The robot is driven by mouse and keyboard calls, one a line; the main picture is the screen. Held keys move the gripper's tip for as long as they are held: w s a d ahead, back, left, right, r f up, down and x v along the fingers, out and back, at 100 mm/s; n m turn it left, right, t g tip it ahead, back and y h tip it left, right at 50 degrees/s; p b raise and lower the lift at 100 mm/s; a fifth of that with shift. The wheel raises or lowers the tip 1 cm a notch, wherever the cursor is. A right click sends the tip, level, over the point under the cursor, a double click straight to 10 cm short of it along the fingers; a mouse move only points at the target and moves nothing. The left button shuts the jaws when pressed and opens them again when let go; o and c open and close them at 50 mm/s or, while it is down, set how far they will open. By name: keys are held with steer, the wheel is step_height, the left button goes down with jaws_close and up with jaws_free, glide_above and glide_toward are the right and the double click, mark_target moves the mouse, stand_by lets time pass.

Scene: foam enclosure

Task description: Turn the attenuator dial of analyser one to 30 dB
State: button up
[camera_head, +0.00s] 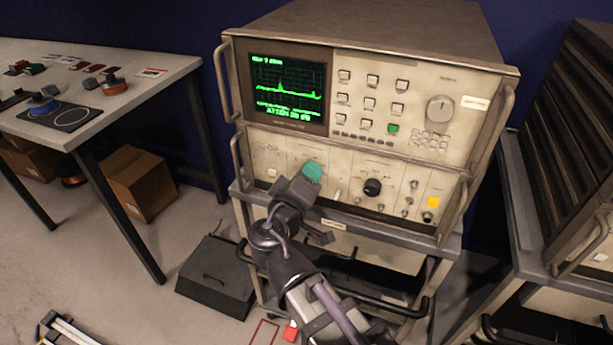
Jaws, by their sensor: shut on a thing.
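The analyser (350,140) is a beige two-unit instrument on a cart, with a green trace and an "ATTEN" line on its screen (287,87); the digits are too small to read surely. My gripper (308,176) reaches up from below to the left half of the lower panel. A teal part (313,171) shows at its tip; I cannot tell whether it is a fingertip or a knob. My gripper is shut there on what appears to be the attenuator dial, which is hidden, so its pointer cannot be seen.
A black knob (372,187) sits right of my gripper, and a large grey knob (439,109) is on the upper panel. Metal handles (241,165) stick out at the sides. A workbench (120,85) stands left, another rack (575,150) right. A black case (215,278) lies on the floor.

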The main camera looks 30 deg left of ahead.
stand_by(0.3)
steer(key=o, duration=0.9)
steer(key=shift+s, duration=0.1)
steer(key=v, duration=1)
steer(key=shift+s, duration=0.3)
